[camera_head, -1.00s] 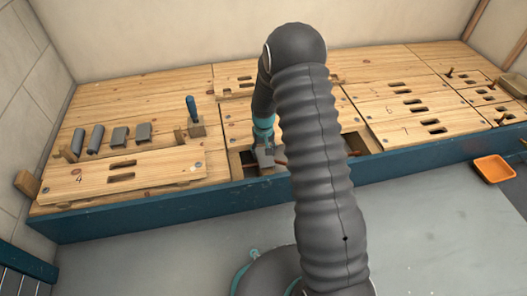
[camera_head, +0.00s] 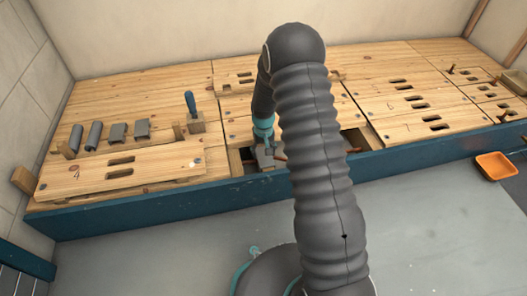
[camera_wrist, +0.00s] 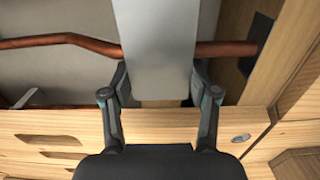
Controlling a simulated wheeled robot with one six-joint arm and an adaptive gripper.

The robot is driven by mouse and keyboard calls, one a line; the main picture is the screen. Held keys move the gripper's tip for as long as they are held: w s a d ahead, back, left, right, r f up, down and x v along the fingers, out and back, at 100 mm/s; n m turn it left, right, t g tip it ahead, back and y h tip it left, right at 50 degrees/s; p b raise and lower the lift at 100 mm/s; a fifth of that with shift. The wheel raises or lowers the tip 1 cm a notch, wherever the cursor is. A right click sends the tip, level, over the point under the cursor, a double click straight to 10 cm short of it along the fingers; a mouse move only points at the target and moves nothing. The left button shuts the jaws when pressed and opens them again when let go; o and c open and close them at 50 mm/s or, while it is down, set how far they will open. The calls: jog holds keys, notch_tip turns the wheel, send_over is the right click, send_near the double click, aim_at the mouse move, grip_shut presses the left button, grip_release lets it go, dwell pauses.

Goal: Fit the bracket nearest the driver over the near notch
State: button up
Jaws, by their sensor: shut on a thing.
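My gripper (camera_wrist: 158,95) is shut on a grey bracket (camera_wrist: 157,45), a flat-looking plate held between the two fingers in the wrist view. In the head view my gripper (camera_head: 263,146) is low in an open bay of the wooden deck, and the bracket (camera_head: 265,159) shows partly under it. A copper pipe (camera_wrist: 60,40) passes behind the bracket in the wrist view. A dark notch (camera_wrist: 258,45) shows in the wood at the right, where the pipe meets it. I cannot tell whether the bracket touches the pipe or a notch. The blue-handled driver (camera_head: 190,103) stands upright in a wooden block.
Several grey brackets (camera_head: 116,133) lie in a row at the left, behind a slotted board (camera_head: 120,170). A blue front rail (camera_head: 130,212) edges the bench. An orange tray (camera_head: 495,166) is at the right. My arm hides part of the bay.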

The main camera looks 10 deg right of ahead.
jog(key=shift+f, duration=0.2)
dwell(0.6)
jog(key=o, duration=1.3)
jog(key=shift+r, duration=0.15)
